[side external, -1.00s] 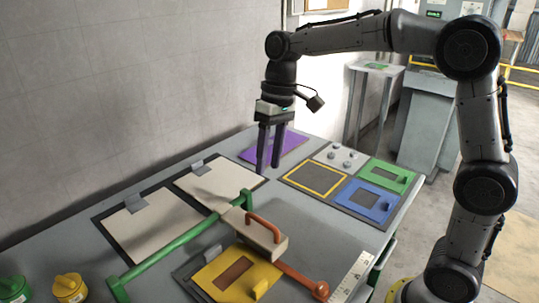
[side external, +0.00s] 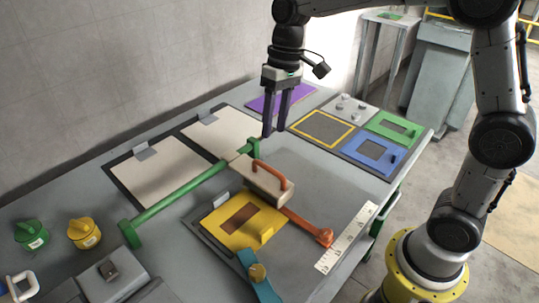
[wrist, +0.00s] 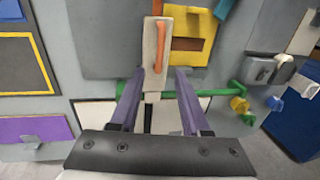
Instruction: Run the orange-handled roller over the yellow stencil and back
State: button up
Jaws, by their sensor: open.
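A tan block with an arched orange handle (side external: 264,181) lies between the far end of a green bar (side external: 185,192) and the yellow stencil (side external: 262,220). No cylinder shows under it, so I cannot tell if it is the roller. The stencil has a brown window and lies flat on a grey plate. My gripper (side external: 274,133) is open and empty, pointing down above the table near the bar's far end. In the wrist view the block (wrist: 150,62) appears between my fingertips (wrist: 157,72), apart from them in height. The stencil (wrist: 197,50) shows beyond, partly hidden by the block.
An orange rod with a ball end (side external: 324,237) and a white ruler (side external: 346,237) lie right of the stencil. Cream panels (side external: 165,170) lie left. Blue (side external: 376,157) and green (side external: 391,128) plates lie at the far right. Yellow (side external: 84,233) and green (side external: 31,234) pots stand at left.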

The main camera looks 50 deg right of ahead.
send_over(254, 172)
jog(key=s+d, duration=0.1)
jog(key=s, duration=0.3)
notch_tip(254, 172, down, 9)
jog(key=shift+d+f, duration=0.1)
grip_shut()
dwell(1.0)
